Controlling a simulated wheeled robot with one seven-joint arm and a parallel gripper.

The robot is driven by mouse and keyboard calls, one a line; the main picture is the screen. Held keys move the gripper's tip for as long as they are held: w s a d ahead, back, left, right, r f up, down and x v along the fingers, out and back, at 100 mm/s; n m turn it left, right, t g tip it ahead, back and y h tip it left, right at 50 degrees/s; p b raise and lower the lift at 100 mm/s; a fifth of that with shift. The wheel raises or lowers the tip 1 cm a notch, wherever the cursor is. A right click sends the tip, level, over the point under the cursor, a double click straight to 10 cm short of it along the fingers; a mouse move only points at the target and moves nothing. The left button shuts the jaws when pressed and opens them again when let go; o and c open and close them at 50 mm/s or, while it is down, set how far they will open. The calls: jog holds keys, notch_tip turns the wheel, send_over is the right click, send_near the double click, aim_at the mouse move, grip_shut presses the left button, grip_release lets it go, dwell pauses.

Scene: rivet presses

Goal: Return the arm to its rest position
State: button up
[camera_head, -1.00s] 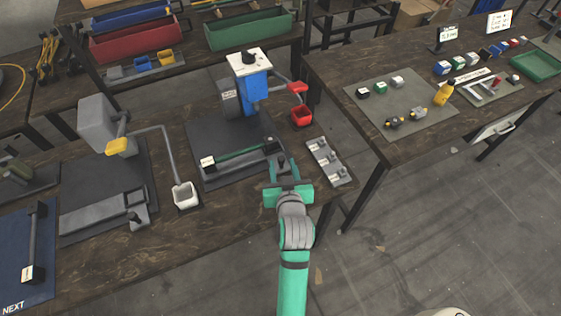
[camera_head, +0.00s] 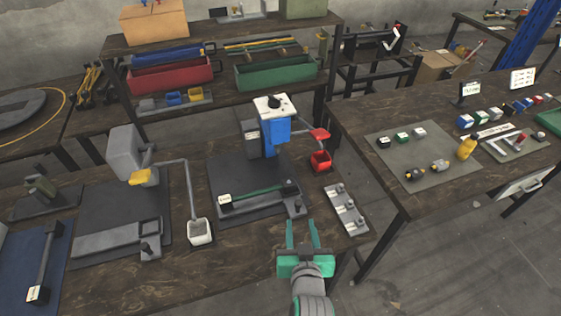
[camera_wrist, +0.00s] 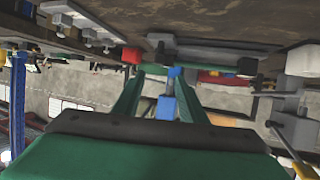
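My gripper (camera_head: 303,238) is green and sits over the front edge of the workbench (camera_head: 200,284), in front of the blue press. Its two fingers are apart with nothing between them. The wrist view also shows the open fingers (camera_wrist: 160,98). The blue rivet press (camera_head: 272,132) with a white top stands behind it on a dark mat. A bar with a green rod (camera_head: 254,196) lies in front of that press, apart from my gripper. A grey fixture plate with several pegs (camera_head: 346,208) lies right of my gripper.
Open floor lies between the tables.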

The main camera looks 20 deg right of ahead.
jog(key=s+a+f, duration=0.3)
jog(key=a+f, duration=0.1)
jog(key=shift+s+a, duration=0.4)
jog(key=s+a+n+y, duration=0.1)
jog(key=s+a, duration=0.3)
jog(key=s, duration=0.3)
jog(key=s+a+n+t+y, duration=0.1)
jog(key=s+a, duration=0.3)
jog(key=s, duration=0.3)
jog(key=s+a+f+n+t+y, duration=0.1)
jog(key=s+a, duration=0.3)
jog(key=s, duration=0.3)
jog(key=shift+y, duration=0.4)
dwell(0.5)
